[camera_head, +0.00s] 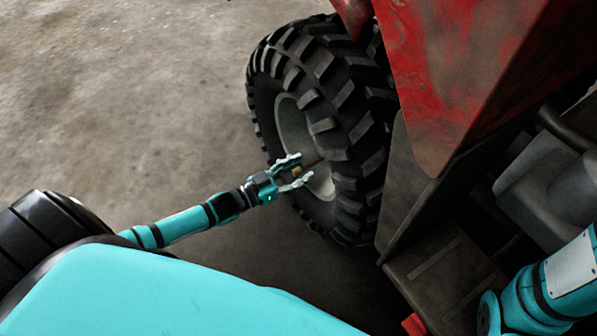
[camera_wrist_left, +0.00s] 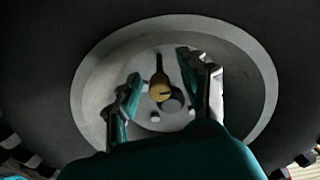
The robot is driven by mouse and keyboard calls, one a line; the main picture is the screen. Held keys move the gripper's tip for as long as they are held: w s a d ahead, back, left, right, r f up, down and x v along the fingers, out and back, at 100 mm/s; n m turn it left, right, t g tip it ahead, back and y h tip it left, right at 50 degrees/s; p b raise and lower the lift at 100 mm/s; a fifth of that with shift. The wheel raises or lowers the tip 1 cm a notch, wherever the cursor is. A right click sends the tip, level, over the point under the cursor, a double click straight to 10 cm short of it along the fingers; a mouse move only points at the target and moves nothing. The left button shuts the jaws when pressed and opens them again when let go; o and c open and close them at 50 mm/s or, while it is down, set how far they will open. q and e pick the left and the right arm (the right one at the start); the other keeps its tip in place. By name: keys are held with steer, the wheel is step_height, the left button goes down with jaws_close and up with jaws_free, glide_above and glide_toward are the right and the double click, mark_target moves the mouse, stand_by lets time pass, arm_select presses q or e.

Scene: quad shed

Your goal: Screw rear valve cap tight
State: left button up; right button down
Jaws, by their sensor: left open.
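The rear wheel (camera_head: 330,110) of the quad has a chunky black tyre and a pale rim (camera_wrist_left: 95,75). A small yellow valve cap (camera_wrist_left: 160,91) sits at the near end of a thin stem at the rim; it also shows small in the head view (camera_head: 297,171). My left gripper (camera_head: 298,172) is open at the rim. In the left wrist view its two fingers (camera_wrist_left: 165,88) stand apart on either side of the cap, with gaps visible between cap and fingers. I cannot tell how tightly the cap is seated. My right gripper is not in view.
The red fender (camera_head: 450,70) overhangs the wheel on the right. A dark footwell panel (camera_head: 445,275) lies below it. The bare concrete floor (camera_head: 130,100) left of the wheel is clear.

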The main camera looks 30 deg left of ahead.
arm_select(q)
jaws_close()
